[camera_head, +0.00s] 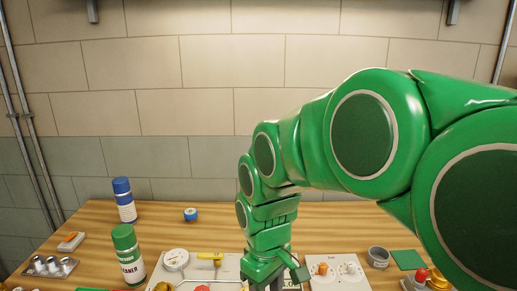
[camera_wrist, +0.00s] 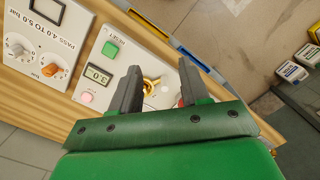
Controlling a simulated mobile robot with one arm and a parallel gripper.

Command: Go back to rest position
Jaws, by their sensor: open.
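My green arm reaches in from the right in the head view and bends down over the wooden bench (camera_head: 85,225). My gripper (camera_wrist: 160,75) is open in the wrist view, with two dark fingers apart and nothing clearly held between them. A brass-coloured fitting (camera_wrist: 152,84) on a white panel (camera_wrist: 110,62) shows between and beyond the fingers. A red part shows partly behind the right finger. I cannot tell whether the fingers touch the panel. In the head view the wrist is low over the panels, and the fingertips are not clear.
Nearby are a yellow-handled valve (camera_head: 210,256), a gauge (camera_head: 176,259), a knob panel (camera_head: 337,272), a grey cup (camera_head: 378,257) and a red button (camera_head: 421,274). A green-capped bottle (camera_head: 127,256) and blue-capped can (camera_head: 124,201) stand left. The bench's back strip is mostly clear.

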